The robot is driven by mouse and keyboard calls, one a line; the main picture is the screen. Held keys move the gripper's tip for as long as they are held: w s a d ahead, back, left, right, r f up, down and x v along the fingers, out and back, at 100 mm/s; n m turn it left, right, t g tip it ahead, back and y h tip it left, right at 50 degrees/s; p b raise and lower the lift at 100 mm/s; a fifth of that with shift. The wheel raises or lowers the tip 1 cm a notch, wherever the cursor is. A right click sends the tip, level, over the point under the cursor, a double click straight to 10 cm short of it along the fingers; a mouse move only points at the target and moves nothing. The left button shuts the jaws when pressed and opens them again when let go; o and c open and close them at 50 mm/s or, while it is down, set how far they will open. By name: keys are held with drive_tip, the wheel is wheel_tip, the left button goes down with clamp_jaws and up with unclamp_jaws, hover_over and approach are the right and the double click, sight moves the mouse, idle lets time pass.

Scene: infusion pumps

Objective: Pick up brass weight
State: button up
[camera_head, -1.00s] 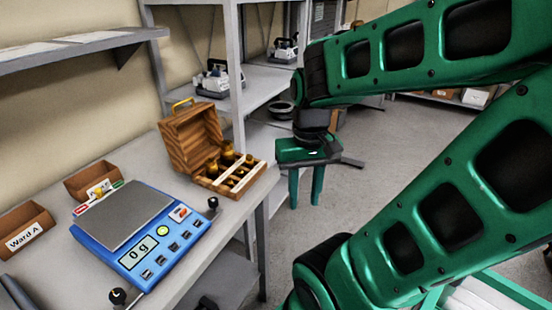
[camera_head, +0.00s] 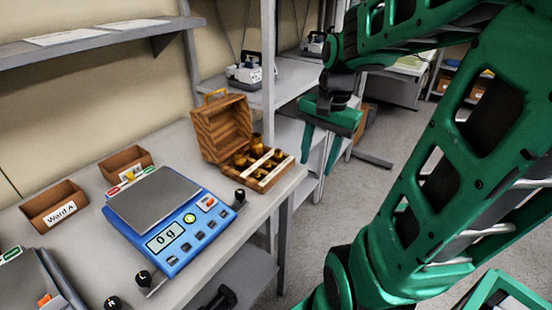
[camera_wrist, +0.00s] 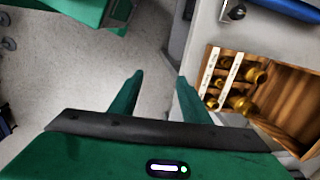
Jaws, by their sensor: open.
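Several brass weights (camera_head: 240,158) stand in an open wooden box (camera_head: 222,130) at the back right of the bench. In the wrist view the brass weights (camera_wrist: 238,103) lie in the box (camera_wrist: 287,100) at the right, beside two pale strips. My gripper (camera_head: 318,165) is open and empty, to the right of the box and past the bench edge. In the wrist view my gripper (camera_wrist: 160,82) has its two fingers apart over the floor, left of the box and not touching it.
A blue scale (camera_head: 168,222) reading 0 g sits on the bench (camera_head: 90,240) left of the box. Small brown bins (camera_head: 55,206) stand behind it. Shelving (camera_head: 290,75) with pumps (camera_head: 243,74) rises behind the box. A wall shelf (camera_head: 100,35) hangs above. Open floor lies right of the bench.

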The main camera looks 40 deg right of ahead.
sight(279, 150)
drive_tip(key=w+d+r+m+t+y, duration=0.1)
drive_tip(key=w+d+m, duration=0.2)
drive_tip(key=w+m, duration=0.4)
drive_tip(key=w+d+r+m+t+y, duration=0.1)
drive_tip(key=w+d+m+y, duration=0.1)
drive_tip(key=w+m, duration=0.45)
drive_tip(key=shift+n+h, duration=0.3)
drive_tip(key=shift+n, duration=0.15)
drive_tip(key=x, duration=0.5)
drive_tip(key=w+x, duration=0.1)
drive_tip(key=x, duration=0.5)
drive_tip(key=shift+w+a+r, duration=0.1)
drive_tip(key=shift+w+r, duration=0.1)
drive_tip(key=shift+r, duration=0.05)
drive_tip(key=shift+c, duration=0.6)
clamp_jaws()
